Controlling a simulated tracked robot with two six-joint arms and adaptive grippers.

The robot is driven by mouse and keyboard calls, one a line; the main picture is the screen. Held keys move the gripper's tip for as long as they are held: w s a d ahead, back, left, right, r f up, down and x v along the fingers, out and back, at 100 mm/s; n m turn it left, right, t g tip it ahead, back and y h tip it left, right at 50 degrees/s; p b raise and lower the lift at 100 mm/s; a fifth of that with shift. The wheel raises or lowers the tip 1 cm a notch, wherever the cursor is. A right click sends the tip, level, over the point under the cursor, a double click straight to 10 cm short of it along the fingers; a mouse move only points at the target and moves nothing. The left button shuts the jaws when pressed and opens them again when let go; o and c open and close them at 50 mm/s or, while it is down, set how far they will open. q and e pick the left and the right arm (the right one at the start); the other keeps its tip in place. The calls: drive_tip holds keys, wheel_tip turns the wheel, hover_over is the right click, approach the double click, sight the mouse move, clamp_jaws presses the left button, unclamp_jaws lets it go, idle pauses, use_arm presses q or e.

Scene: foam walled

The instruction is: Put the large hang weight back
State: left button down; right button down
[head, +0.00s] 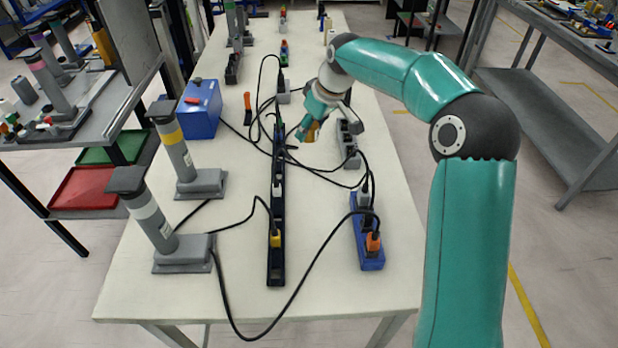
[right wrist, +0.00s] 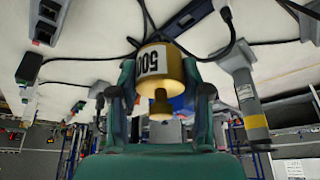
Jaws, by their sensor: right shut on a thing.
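A brass hang weight (right wrist: 172,68) with a white label reading 500 shows in the right wrist view, with a narrower neck and knob towards the gripper. My right gripper (head: 304,127) is shut on it, with a green finger on each side. In the head view the weight (head: 313,131) is a small gold shape at the gripper, over the middle of the white table (head: 330,275). The gripper hides part of it, and I cannot tell its exact height above the table. My left gripper is not in view.
A black power strip (head: 277,215) runs along the table's middle. A blue power strip (head: 367,245) and a grey one (head: 349,143) lie to its right, with loose black cables between. Two grey cylinder stands (head: 184,255) (head: 203,185) and a blue box (head: 199,112) are left.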

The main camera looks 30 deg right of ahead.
sight(306, 179)
wheel_tip(306, 179, down, 15)
drive_tip(key=shift+w+f, duration=0.1)
drive_tip(key=shift+f, duration=0.1)
idle(0.3)
drive_tip(key=c, duration=0.5)
unclamp_jaws()
drive_tip(key=shift+f, duration=0.15)
drive_tip(key=v, duration=1.2)
drive_tip(key=shift+s, duration=0.2)
